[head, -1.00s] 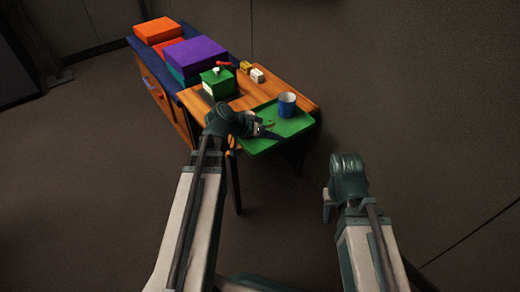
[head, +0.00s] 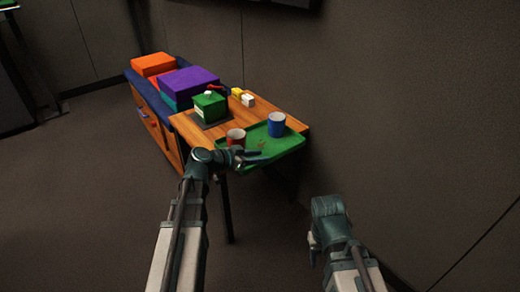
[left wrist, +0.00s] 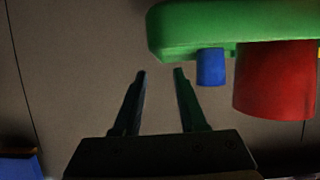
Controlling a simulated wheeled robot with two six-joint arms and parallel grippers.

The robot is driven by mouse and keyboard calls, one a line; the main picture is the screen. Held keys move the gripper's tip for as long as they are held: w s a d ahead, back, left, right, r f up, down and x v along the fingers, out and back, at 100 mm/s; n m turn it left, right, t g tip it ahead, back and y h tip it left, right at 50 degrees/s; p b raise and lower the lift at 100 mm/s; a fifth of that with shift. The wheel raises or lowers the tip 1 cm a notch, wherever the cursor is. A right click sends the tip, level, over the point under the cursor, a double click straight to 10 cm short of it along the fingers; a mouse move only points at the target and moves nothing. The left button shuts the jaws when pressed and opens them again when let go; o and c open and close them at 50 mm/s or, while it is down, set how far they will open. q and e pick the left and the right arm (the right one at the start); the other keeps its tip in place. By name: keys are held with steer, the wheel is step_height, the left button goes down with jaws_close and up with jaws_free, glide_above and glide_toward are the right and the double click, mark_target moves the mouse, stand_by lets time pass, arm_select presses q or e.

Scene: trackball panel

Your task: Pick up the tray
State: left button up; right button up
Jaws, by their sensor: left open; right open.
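The green tray (head: 284,147) lies on the near right end of the wooden table, its near edge at the table's edge. My left gripper (head: 258,157) is open and empty at the tray's near side. The open fingers (left wrist: 161,72) are apart from the tray. My right gripper (head: 313,245) is low, right of the table.
A green box (head: 210,106) with a white top piece and small yellow (head: 237,92) and white blocks (head: 248,100) stand on the table (head: 185,122). Purple (head: 188,85) and orange boxes (head: 153,64) lie on a cabinet behind. A wall is close on the right.

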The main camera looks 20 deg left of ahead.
arm_select(q)
steer(key=shift+x, duration=1.3)
steer(key=shift+b+x, duration=1.4)
steer(key=shift+x, duration=1.25)
steer(key=shift+s, duration=0.15)
jaws_close()
